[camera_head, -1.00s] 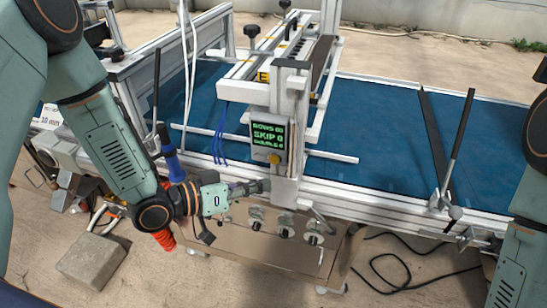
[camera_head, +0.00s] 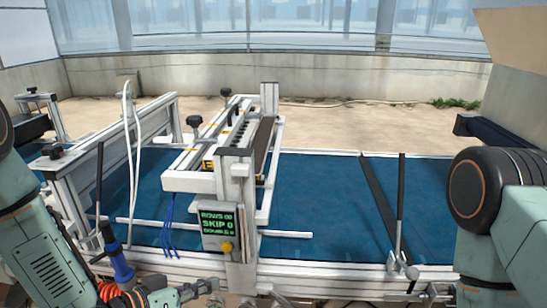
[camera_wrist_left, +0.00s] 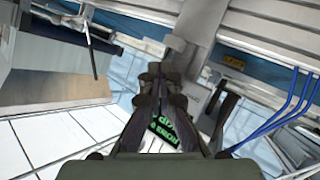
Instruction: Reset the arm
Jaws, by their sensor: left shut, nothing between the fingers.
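My left gripper (camera_head: 203,287) is low in the head view, below and slightly left of the seeder's small display box (camera_head: 218,228). Its fingers are shut and empty. In the left wrist view the shut fingers (camera_wrist_left: 165,78) point up the picture, and green display text (camera_wrist_left: 172,128) shows between and behind them. The tray seeder (camera_head: 235,165) stands across a blue belt (camera_head: 340,200); its display reads ROWS, SKIP 0 and DOUBLE. My right arm enters at the right edge, but its gripper is outside the picture.
A black-handled lever (camera_head: 400,195) rises at the belt's front right. Blue cables (camera_head: 168,232) hang by the display. A concrete wall (camera_head: 350,75) runs behind, with bare sandy ground before it.

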